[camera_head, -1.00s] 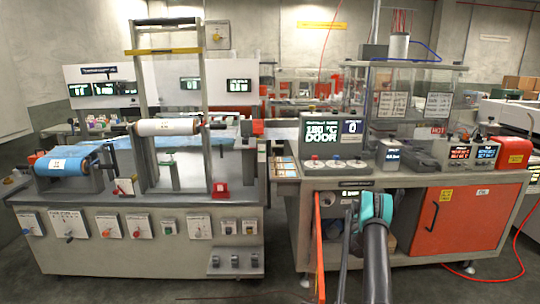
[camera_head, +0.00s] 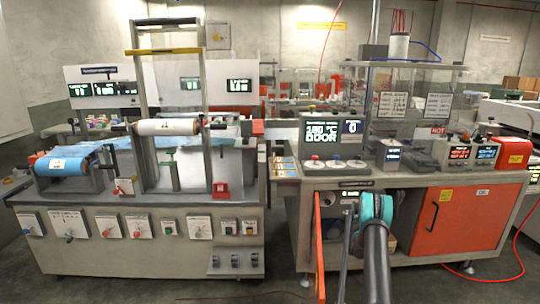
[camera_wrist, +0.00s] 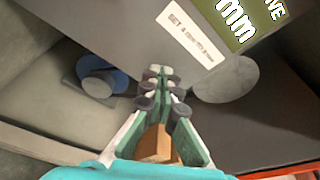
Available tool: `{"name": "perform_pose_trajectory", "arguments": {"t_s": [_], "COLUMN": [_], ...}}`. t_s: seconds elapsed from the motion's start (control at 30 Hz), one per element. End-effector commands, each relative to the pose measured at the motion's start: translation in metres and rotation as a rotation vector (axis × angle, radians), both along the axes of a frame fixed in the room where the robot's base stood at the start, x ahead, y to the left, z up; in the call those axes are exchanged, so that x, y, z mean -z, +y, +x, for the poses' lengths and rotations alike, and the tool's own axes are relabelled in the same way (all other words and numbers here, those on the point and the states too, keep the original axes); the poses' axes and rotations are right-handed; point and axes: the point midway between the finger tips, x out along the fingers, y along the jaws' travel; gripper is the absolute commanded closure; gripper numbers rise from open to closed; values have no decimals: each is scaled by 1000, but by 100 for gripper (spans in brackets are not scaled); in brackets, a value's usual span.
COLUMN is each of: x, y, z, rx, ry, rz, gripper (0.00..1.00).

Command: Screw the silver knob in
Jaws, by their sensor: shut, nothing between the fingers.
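My gripper (camera_wrist: 160,78) is shut and empty in the wrist view, its dark pads together in front of a grey panel. A pale grey round disc (camera_wrist: 226,82), which looks like the silver knob, sits just right of the fingertips on the panel. I cannot tell whether they touch. A blue round part with a grey cap (camera_wrist: 98,86) lies left of the fingers. In the head view my teal wrist is at the open front of the right-hand bench, and my fingertips are hidden. A grey round part (camera_head: 327,198) shows left of the wrist there.
A white label (camera_wrist: 188,36) and a green display marked mm (camera_wrist: 238,20) are above the fingers. The orange cabinet door (camera_head: 462,218) stands right of my wrist, and an upright orange strip (camera_head: 319,245) stands left. The left machine (camera_head: 150,245) is across a floor gap.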

Motion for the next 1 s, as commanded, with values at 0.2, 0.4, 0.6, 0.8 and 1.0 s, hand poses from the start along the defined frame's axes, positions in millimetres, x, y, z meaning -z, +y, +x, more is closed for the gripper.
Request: {"name": "perform_pose_trajectory", "arguments": {"t_s": [0.2, 0.4, 0.6, 0.8, 1.0], "x": [0, -1, -1, -4, -8], "y": [-4, -7, -8, -7, -3], "z": [-1, -1, -1, -1, -2], "rx": [2, 3, 4, 5, 3], "ry": [1, 0, 0, 0, 0], "rz": [-1, -2, -2, -2, -2], "gripper": [100, 100, 100, 100, 100]}}
